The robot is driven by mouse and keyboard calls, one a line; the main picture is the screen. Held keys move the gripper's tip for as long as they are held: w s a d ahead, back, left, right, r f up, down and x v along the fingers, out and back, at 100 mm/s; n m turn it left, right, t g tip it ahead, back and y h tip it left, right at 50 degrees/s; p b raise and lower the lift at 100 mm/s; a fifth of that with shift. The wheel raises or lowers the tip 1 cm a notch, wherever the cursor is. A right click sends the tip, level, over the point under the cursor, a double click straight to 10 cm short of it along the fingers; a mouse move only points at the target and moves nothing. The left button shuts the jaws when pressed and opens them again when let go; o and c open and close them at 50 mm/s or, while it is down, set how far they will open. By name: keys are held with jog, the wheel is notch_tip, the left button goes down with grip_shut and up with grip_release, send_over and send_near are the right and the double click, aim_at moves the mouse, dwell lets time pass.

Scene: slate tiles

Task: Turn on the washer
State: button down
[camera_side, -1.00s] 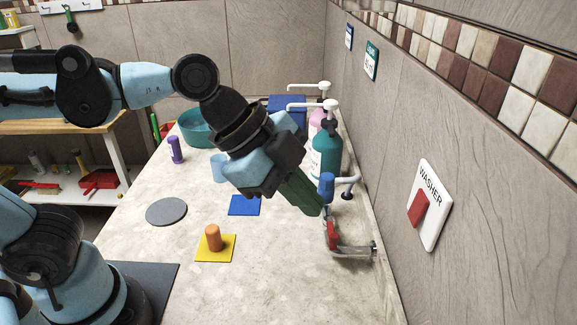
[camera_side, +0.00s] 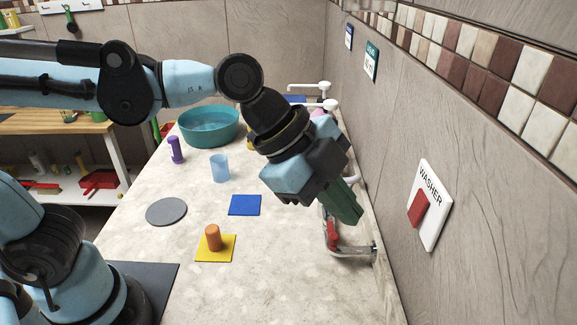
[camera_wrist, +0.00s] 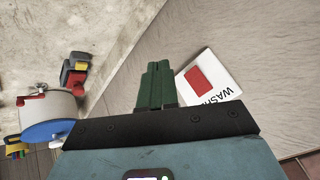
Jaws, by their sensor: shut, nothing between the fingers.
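The washer switch is a white wall plate (camera_side: 433,232) lettered "WASHER" with a red rocker (camera_side: 418,208), on the right wall. In the wrist view the red rocker (camera_wrist: 198,79) and white plate (camera_wrist: 222,82) show just right of my fingers. My gripper (camera_side: 352,218) has green fingers, shut and empty, pointing down and right above the counter's right edge. It is to the left of the switch in the side view, apart from it. In the wrist view my gripper (camera_wrist: 157,66) shows its fingertips together, left of the rocker.
A faucet with a red handle (camera_side: 332,236) sits below my gripper by the wall. On the counter are a teal basin (camera_side: 195,140), blue cup (camera_side: 219,168), purple bottle (camera_side: 175,150), grey disc (camera_side: 166,212), blue square (camera_side: 244,205) and an orange cylinder (camera_side: 213,238) on a yellow square.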

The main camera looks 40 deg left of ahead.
jog(key=shift+w+d+f, duration=0.15)
jog(key=shift+w+d, duration=0.75)
jog(key=shift+w+d+f, duration=0.15)
jog(key=shift+w+d, duration=0.7)
jog(key=shift+d, duration=0.05)
jog(key=shift+w, duration=0.1)
dwell(0.8)
jog(key=shift+w+d, duration=0.2)
jog(key=shift+d, duration=0.05)
jog(key=shift+w+d+f, duration=0.1)
jog(key=shift+w+d, duration=0.1)
jog(key=shift+d, duration=0.05)
dwell(0.6)
dwell(0.4)
jog(key=shift+s+a, duration=0.5)
jog(key=shift+a, duration=0.05)
jog(key=shift+s+a+r, duration=0.2)
jog(key=shift+s+a, duration=0.7)
jog(key=shift+s+a+r, duration=0.2)
jog(key=shift+s+a, duration=0.65)
